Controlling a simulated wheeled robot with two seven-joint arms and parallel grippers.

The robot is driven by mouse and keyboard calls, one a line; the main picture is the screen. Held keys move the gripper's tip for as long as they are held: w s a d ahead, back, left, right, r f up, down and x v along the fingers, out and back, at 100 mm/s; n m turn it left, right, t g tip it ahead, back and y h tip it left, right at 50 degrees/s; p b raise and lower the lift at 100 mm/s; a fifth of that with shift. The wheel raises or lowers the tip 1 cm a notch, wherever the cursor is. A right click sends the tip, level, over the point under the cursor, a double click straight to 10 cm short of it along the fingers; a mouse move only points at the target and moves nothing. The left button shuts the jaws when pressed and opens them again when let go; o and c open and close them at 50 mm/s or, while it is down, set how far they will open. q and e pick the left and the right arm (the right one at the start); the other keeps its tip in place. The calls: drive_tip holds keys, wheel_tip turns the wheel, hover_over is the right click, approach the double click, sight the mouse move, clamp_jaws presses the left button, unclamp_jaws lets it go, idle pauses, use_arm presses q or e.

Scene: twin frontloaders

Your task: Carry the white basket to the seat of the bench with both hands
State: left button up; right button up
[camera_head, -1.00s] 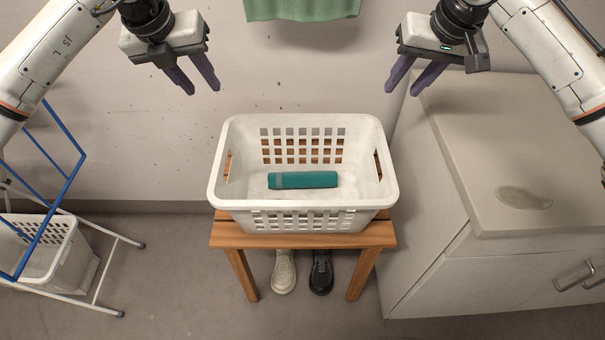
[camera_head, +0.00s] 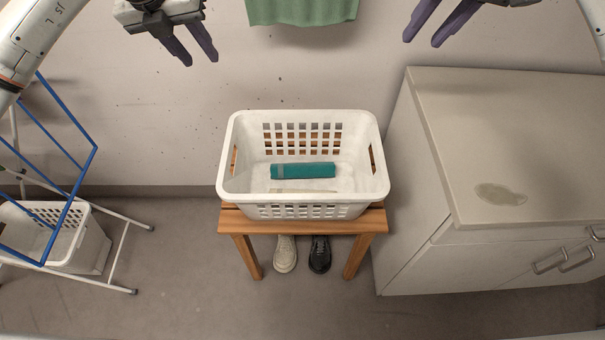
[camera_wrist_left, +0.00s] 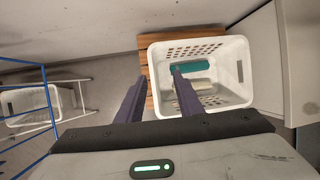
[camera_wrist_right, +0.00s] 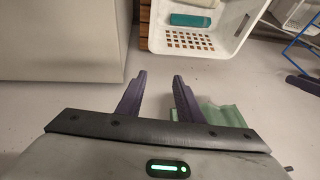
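The white basket (camera_head: 375,196) stands upright on the seat of the wooden bench (camera_head: 300,226). My left gripper (camera_head: 200,62) is open and empty, above and left of the basket in the head view. In the left wrist view the basket (camera_wrist_left: 243,60) shows beyond its spread fingers (camera_wrist_left: 155,92). My right gripper (camera_head: 422,42) is open and empty, above and right of the basket. In the right wrist view the basket (camera_wrist_right: 212,58) is beyond the fingers (camera_wrist_right: 160,78). Neither gripper touches the basket.
A white cabinet (camera_head: 520,120) stands close on the right. A blue and white rack (camera_head: 110,245) and another white basket (camera_head: 80,245) are at the left. Shoes (camera_head: 286,254) sit under the bench. A green cloth (camera_head: 300,10) hangs on the wall.

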drive_tip(key=v, duration=0.4)
drive_tip(key=shift+s, duration=0.1)
idle(0.3)
